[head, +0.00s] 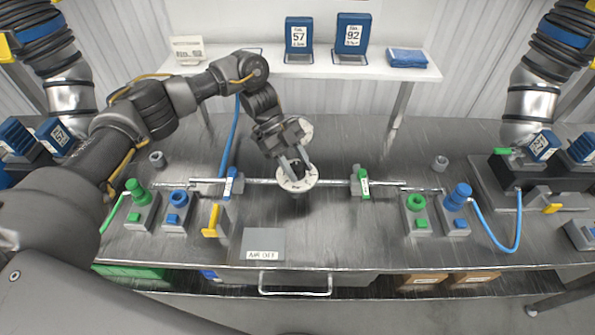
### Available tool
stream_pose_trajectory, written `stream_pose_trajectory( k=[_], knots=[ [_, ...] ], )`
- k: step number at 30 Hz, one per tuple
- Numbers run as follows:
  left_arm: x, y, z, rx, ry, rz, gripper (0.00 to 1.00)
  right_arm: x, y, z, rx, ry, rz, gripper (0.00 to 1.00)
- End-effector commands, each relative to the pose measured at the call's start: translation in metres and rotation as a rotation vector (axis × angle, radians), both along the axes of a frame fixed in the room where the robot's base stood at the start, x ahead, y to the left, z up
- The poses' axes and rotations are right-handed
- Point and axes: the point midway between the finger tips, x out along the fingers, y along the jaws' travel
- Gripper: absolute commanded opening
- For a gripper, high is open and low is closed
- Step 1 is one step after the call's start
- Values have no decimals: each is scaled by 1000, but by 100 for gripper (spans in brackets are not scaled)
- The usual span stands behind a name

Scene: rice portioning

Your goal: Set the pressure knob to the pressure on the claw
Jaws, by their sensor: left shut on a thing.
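A round white dial (311,180) with dark marks sits at the middle of the metal pipe on the bench; I take it to be the pressure knob's scale. My left gripper (295,170) points down over it, its fingers shut on the knob at its centre. The knob is mostly hidden by the fingers, and its setting is too small to read. A second round white face (306,128) is partly hidden behind the gripper. Blue label cards (59,135) and (543,147) stand by the equipment at both sides; their print is unreadable. My right gripper is out of view.
Blue (231,183) and green (360,183) valve handles flank the dial. A yellow lever (212,220) and grey plate (263,241) lie nearer the front.

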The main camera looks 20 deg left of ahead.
Motion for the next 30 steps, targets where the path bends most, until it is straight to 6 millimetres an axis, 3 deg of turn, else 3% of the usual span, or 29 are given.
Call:
stream_pose_trajectory(
  k=[9,28,29,30],
  knots=[
    [1,0,-1,2,-3,-153,16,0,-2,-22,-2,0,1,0],
    [0,-1,0,-2,-1,-201,16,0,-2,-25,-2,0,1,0],
    [0,-1,0,-2,-1,-201,40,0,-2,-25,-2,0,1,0],
    [0,-1,0,-1,0,-200,45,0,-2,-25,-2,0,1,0]
  ],
)
